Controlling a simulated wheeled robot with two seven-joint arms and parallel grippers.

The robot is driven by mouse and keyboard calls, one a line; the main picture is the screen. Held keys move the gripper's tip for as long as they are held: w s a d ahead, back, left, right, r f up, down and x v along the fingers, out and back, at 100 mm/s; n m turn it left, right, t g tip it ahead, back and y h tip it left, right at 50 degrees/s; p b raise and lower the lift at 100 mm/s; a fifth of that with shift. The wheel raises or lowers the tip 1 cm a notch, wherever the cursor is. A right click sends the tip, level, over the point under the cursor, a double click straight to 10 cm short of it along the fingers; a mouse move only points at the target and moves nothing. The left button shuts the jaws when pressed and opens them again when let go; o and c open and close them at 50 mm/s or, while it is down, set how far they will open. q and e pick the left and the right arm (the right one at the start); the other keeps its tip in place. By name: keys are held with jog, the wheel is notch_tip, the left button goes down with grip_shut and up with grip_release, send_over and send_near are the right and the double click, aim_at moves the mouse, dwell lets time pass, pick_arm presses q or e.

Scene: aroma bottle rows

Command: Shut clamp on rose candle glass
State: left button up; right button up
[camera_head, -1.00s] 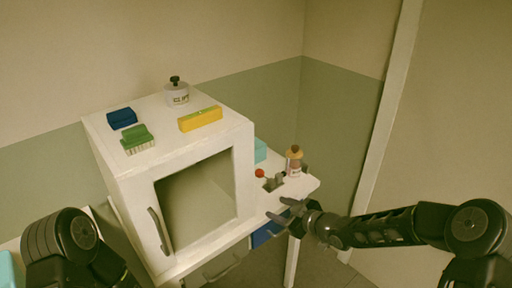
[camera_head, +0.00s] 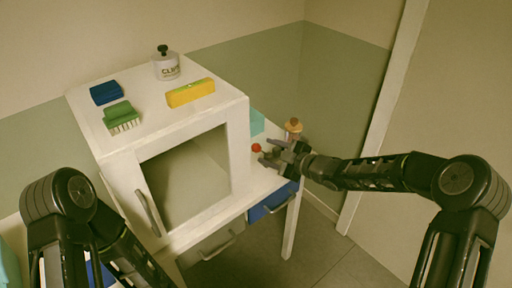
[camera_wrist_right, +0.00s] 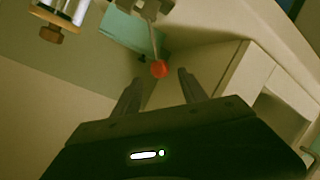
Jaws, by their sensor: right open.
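A small grey clamp has a lever ending in a red ball knob (camera_head: 256,147), on the narrow shelf right of the white cabinet. In the right wrist view the grey lever (camera_wrist_right: 153,40) points towards me, with the red knob at its end. A small bottle or glass with a brown and orange top (camera_head: 293,127) stands beside the clamp; I cannot tell whether it is the rose candle glass. My right gripper (camera_head: 269,152) is open, its fingertips close to the knob; the wrist view shows the knob just beyond and between the fingers (camera_wrist_right: 158,90). My left gripper is out of view.
The white cabinet (camera_head: 122,172) fills the left and middle, with blue and green brushes, a yellow level (camera_head: 190,93) and a labelled pot (camera_head: 166,67) on top. A teal block (camera_head: 257,122) stands behind the knob. A blue drawer (camera_head: 272,203) is below.

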aim_at(259, 149)
jog(key=p+x, duration=0.1)
jog(key=x, duration=0.5)
jog(key=shift+w+a+f, duration=0.1)
jog(key=shift+w+a, duration=0.05)
jog(key=shift+w, duration=0.05)
grip_shut()
dwell(1.2)
